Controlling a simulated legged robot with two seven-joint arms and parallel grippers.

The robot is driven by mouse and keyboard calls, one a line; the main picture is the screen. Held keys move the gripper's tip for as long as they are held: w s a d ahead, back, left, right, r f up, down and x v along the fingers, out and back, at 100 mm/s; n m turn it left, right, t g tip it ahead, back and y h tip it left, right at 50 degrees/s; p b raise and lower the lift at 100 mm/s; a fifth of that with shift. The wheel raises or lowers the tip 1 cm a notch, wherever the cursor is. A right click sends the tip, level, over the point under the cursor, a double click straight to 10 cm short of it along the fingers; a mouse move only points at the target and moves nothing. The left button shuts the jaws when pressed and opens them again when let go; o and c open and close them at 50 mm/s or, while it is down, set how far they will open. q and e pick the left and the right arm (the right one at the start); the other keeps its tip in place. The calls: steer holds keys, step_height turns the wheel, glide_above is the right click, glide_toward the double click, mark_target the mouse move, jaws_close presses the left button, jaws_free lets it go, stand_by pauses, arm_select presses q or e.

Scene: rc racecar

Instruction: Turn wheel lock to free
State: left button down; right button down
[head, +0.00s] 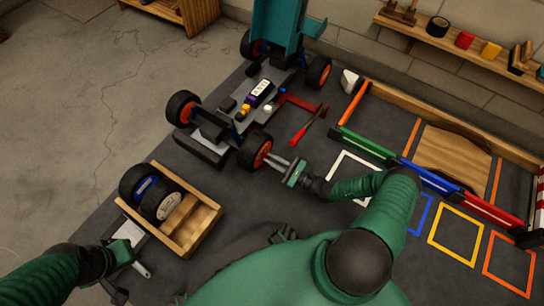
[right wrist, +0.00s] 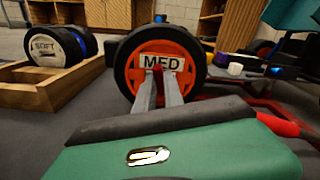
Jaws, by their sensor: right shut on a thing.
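The RC car (head: 235,115) stands on the dark mat with its black tyres and orange rims. Its near wheel (head: 255,150) fills the middle of the right wrist view (right wrist: 123,75), with an orange rim and a "MED" label. My right gripper (head: 272,158) reaches this wheel from the right. In the right wrist view its two grey fingers (right wrist: 157,76) are shut on the wheel lock at the hub. The fingertips mostly hide the lock, so its turn angle cannot be told. My left gripper (head: 138,250) is away at the lower left, beside the wooden tray; its opening is unclear.
The wooden tray (head: 207,222) holds spare wheels (head: 152,192), one marked "SOFT" (right wrist: 45,50) in the wrist view. A red-handled tool (head: 300,133) lies right of the car. Coloured outlines and a wooden-framed rack (head: 455,130) fill the right side.

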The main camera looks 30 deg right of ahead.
steer(key=shift+s+a+f+n+p, duration=0.1)
steer(key=shift+n+p, duration=1)
steer(key=shift+n, duration=1.25)
steer(key=shift+s+a+f+n+p, duration=0.15)
steer(key=shift+n+p, duration=0.9)
steer(key=shift+n, duration=1.35)
steer(key=shift+w+a+f+n+p, duration=0.1)
steer(key=shift+n+p, duration=1)
steer(key=shift+n, duration=1.25)
steer(key=shift+a, duration=0.1)
steer(key=c, duration=1.4)
jaws_free()
steer(key=shift+c, duration=0.2)
steer(key=shift+d+r, duration=0.1)
steer(key=shift+d, duration=0.1)
